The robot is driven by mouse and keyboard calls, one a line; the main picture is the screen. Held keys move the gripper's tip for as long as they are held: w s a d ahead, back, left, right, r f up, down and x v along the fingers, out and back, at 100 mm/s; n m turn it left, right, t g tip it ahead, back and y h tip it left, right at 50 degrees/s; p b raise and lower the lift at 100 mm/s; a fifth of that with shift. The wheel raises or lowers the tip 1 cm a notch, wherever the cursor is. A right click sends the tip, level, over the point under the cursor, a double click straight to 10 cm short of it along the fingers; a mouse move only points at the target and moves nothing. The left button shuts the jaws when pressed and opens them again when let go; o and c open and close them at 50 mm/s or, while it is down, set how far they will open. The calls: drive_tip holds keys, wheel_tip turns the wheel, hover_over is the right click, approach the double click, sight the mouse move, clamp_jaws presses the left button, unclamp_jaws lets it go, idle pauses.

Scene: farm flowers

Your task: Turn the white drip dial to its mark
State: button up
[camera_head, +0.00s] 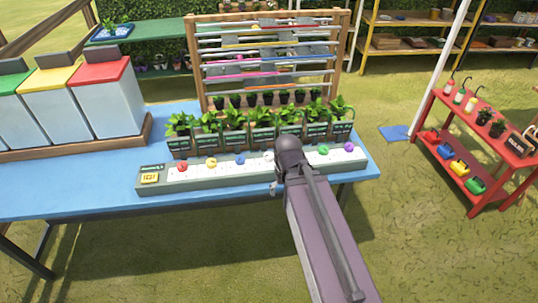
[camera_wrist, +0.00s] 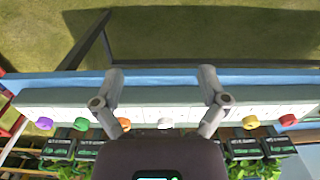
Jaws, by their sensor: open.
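The white drip dial (camera_head: 268,156) is a small round knob on a long pale grey panel (camera_head: 160,185), in a row of coloured dials. It also shows in the wrist view (camera_wrist: 165,124), near the middle and just above the gripper's dark body. My gripper (camera_wrist: 161,75) is open, with its two grey fingers spread left and right of the white dial in that view. I see no contact. In the head view my dark wrist and arm cover the panel just right of the white dial. The dial's mark is too small to make out.
Red (camera_head: 182,167), yellow (camera_head: 211,162) and blue (camera_head: 240,159) dials lie left of the white one; green (camera_head: 323,149) and purple (camera_head: 349,146) lie right. Potted plants (camera_head: 235,120) stand close behind the panel. The blue table's (camera_head: 60,185) front edge is clear.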

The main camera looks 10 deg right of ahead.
sight(269, 154)
drive_tip(key=w+r+m+p, duration=0.3)
drive_tip(key=w, duration=0.9)
drive_tip(key=w+r+m+p, duration=0.2)
drive_tip(key=w+r+p, duration=0.1)
drive_tip(key=w, duration=1)
drive_tip(key=shift+d+m, duration=0.15)
drive_tip(key=shift+m, duration=0.25)
drive_tip(key=shift+f, duration=0.2)
wheel_tip(269, 154, down, 13)
drive_tip(key=b, duration=1.3)
drive_tip(key=shift+w+f+b, duration=0.1)
drive_tip(key=shift+f+b, duration=0.05)
drive_tip(key=shift+b, duration=0.25)
drive_tip(key=shift+c, duration=0.2)
drive_tip(key=c, duration=1.1)
